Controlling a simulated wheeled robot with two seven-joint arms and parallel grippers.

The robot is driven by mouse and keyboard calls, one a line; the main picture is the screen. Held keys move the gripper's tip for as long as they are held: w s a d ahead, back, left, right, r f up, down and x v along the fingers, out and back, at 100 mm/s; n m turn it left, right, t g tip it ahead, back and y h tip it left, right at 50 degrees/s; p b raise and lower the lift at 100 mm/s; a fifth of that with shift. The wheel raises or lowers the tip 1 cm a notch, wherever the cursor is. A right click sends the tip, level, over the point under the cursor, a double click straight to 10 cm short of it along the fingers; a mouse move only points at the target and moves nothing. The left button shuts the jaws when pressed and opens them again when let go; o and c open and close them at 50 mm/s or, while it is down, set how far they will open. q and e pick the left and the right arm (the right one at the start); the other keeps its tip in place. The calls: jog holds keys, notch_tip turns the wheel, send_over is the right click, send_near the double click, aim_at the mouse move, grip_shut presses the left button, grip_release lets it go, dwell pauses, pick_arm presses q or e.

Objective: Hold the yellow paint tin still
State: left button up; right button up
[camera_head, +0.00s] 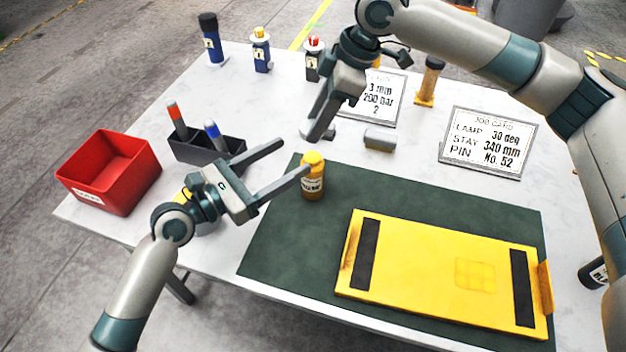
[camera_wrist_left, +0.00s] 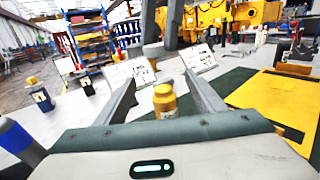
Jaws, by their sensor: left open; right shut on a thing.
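The yellow paint tin (camera_head: 313,182), a small yellow container with a yellow lid and a label, stands upright at the green mat's upper left edge. My left gripper (camera_head: 292,157) is open beside it, with one fingertip close to the lid; I cannot tell whether they touch. In the left wrist view the tin (camera_wrist_left: 165,103) shows between the two spread fingers. My right gripper (camera_head: 319,134) points down above and behind the tin. It is shut on a small dark thing, mostly hidden by the fingers.
A yellow plate with black strips (camera_head: 435,270) lies on the green mat (camera_head: 275,245). A red bin (camera_head: 150,175) and a dark pen holder (camera_head: 190,150) stand left. A grey block (camera_head: 379,139) and a job card (camera_head: 487,145) are behind. Several bottles line the back edge.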

jog(key=shift+w+d, duration=0.1)
jog(key=shift+d, duration=0.05)
pick_arm(q)
notch_tip(320, 180, down, 8)
jog(key=shift+f, duration=0.1)
jog(key=x, duration=0.7)
jog(key=shift+w+d, duration=0.2)
jog(key=shift+d, duration=0.05)
jog(key=c, duration=1.6)
pick_arm(e)
send_over(310, 157)
jog(key=d, duration=0.2)
jog(key=shift+a+f, duration=0.15)
jog(key=shift+f, duration=2.4)
jog(key=shift+f, duration=0.1)
jog(key=shift+f, duration=0.8)
